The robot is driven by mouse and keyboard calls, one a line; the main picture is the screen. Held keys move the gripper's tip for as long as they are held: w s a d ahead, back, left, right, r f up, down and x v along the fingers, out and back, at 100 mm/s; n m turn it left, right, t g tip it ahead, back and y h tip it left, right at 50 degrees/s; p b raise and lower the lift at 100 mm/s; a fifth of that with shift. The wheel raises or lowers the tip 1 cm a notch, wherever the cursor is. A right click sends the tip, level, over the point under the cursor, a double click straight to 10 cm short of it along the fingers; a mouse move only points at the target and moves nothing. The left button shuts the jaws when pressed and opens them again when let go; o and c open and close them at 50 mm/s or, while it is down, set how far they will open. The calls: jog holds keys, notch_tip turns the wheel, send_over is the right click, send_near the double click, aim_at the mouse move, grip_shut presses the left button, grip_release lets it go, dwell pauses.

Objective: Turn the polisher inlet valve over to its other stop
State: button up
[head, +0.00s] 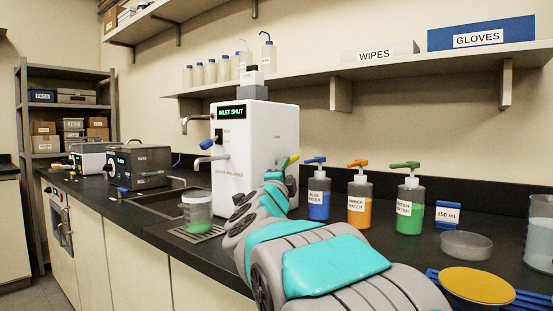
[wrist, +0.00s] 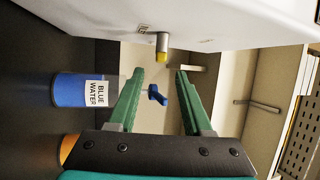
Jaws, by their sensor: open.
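The white polisher (head: 255,140) stands on the bench, its green display reading INLET SHUT. A yellow lever (head: 294,158), which looks like the inlet valve, sticks out at its right side, tilted up to the right. In the wrist view the lever (wrist: 162,44) shows a yellow end on a grey metal fitting against the white housing. My gripper (wrist: 159,74) is open and empty, its green fingers apart, with the lever beyond the fingertips and not touched. In the head view my own arm hides most of the gripper.
The blue water bottle (head: 319,195) stands just right of my gripper; its label (wrist: 97,92) is near one finger in the wrist view. Amber (head: 360,200) and green (head: 410,205) bottles stand further right. A lidded cup (head: 197,212) sits left of my arm.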

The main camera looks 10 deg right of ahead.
aim_at(292, 162)
jog(key=p+x, duration=0.1)
jog(key=x, duration=0.5)
jog(key=shift+d+r, duration=0.1)
jog(key=shift+r, duration=0.05)
jog(key=shift+w+d, duration=0.25)
jog(key=shift+w, duration=0.55)
grip_shut()
